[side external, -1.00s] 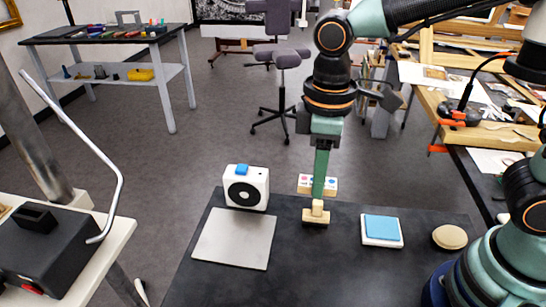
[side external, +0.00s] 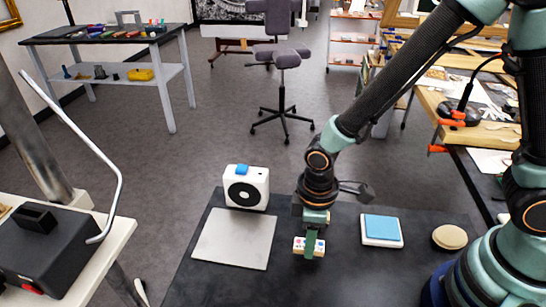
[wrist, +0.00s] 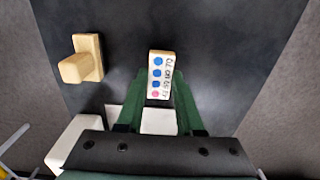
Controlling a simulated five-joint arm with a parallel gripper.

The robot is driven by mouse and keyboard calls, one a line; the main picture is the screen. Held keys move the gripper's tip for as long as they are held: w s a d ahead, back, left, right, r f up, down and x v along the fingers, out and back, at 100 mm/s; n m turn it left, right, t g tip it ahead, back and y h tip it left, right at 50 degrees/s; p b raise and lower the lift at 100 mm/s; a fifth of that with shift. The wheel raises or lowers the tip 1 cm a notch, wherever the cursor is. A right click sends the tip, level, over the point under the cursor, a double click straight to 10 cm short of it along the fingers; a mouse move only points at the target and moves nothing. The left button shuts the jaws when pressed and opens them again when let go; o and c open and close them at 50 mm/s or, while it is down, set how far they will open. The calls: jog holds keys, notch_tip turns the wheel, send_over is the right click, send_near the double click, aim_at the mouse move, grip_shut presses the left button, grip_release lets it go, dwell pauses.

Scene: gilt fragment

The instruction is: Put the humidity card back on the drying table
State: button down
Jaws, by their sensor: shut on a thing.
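The humidity card (side external: 303,246) is a thick pale wooden-looking piece with coloured dots. In the wrist view the card (wrist: 160,75) shows a row of blue dots, one pink dot and dark lettering. My gripper (side external: 313,243) is shut on it, with green fingers at either side of the card in the wrist view (wrist: 158,100). The card is low over the dark tabletop (side external: 340,280); I cannot tell whether it touches. A pale grey plate (side external: 235,240) lies on the tabletop to the left of the gripper.
A wooden block with a raised knob (wrist: 85,62) stands close by, mostly hidden behind my gripper in the side view. A white box with a black dial (side external: 247,188) stands behind the plate. A blue-topped white pad (side external: 382,229) and a round beige piece (side external: 449,237) are to the right.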

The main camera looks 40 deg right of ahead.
jog(key=shift+f, duration=1.2)
jog(key=c, duration=0.5)
grip_release()
jog(key=shift+f, duration=0.15)
jog(key=shift+c, duration=0.2)
notch_tip(320, 180, up, 12)
jog(key=d+r+m+t, duration=0.5)
jog(key=d+r+m, duration=0.4)
jog(key=d+r, duration=0.4)
jog(key=d, duration=0.3)
jog(key=shift+w+t, duration=0.3)
